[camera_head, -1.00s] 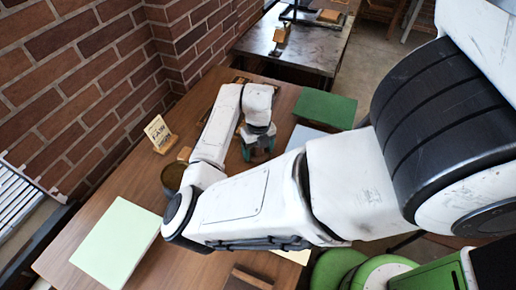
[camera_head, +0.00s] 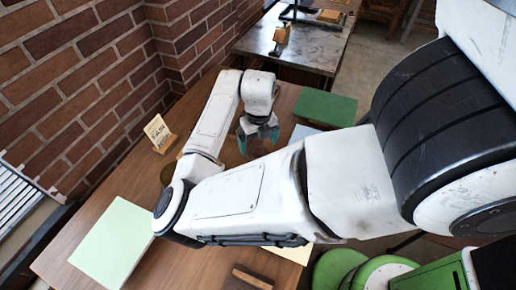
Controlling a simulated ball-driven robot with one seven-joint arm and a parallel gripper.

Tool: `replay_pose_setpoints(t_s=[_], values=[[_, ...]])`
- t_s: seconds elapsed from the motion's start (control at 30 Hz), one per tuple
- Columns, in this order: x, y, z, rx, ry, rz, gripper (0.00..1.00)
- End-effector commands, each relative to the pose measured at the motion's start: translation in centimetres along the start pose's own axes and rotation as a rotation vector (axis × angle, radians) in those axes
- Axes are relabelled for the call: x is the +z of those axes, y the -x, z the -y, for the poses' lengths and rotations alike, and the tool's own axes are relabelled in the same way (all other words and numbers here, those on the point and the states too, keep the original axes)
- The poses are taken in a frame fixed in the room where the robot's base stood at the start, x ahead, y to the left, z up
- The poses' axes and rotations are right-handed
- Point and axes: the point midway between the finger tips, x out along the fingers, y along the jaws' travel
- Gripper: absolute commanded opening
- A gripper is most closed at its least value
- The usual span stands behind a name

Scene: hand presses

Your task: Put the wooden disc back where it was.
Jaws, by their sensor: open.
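My gripper (camera_head: 258,139) is over the far part of the brown wooden table (camera_head: 188,228), with its two teal fingertips spread apart. A brownish shape shows between and behind the fingers, too small and covered to name. I cannot make out the wooden disc for certain; my arm hides much of the middle of the table. I see nothing clearly held.
A pale green board (camera_head: 112,243) lies at the near left, a dark green block (camera_head: 325,107) at the far right. A small sign (camera_head: 158,131) stands by the brick wall. A dark round container (camera_head: 167,173) is partly behind my arm.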

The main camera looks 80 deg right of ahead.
Motion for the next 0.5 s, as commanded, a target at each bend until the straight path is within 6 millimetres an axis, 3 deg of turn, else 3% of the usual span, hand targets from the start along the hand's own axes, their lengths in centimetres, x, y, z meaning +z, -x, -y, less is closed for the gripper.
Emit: replay_pose_setpoints(t_s=[0.3,0.5], values=[[0.1,6.2,0.0,0.002,-0.003,0.004,1.00],[0.0,8.1,0.0,0.001,-0.002,0.001,1.00]])
